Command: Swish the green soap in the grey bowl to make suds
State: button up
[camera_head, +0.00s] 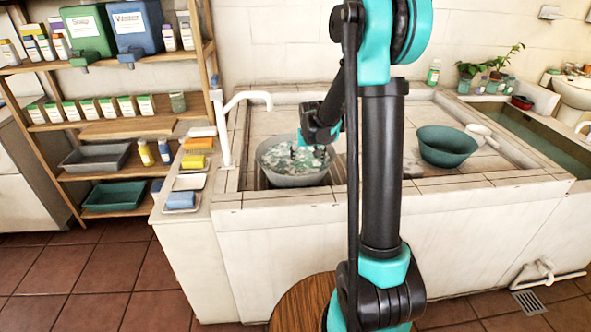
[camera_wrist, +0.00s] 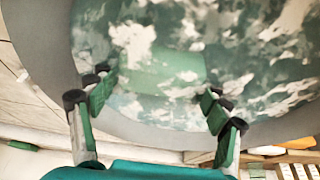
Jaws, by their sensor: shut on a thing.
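The grey bowl (camera_head: 295,181) stands in the left basin of the washbasin, with water and whitish suds inside. Its grey rim also shows in the wrist view (camera_wrist: 135,128). My gripper (camera_wrist: 157,92) reaches over the rim into the bowl, its two fingers set apart on either side of the green soap (camera_wrist: 165,72). The gripper is shut on the soap, which is in the water and partly covered by patches of foam. In the head view my arm comes down from the right over the bowl, and the soap cannot be made out there.
A white tap (camera_head: 243,103) rises left of the bowl. Orange, yellow and blue soaps (camera_head: 181,200) lie on the left ledge. A loaded shelf (camera_head: 130,129) stands at left.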

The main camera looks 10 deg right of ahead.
jog(key=shift+w, duration=0.2)
jog(key=shift+s+a, duration=0.15)
jog(key=shift+s, duration=2.85)
jog(key=shift+w, duration=3)
jog(key=shift+s, duration=3)
jog(key=shift+w+d, duration=0.2)
jog(key=shift+w, duration=1.15)
notch_tip(320, 180, up, 12)
jog(key=shift+r, duration=0.1)
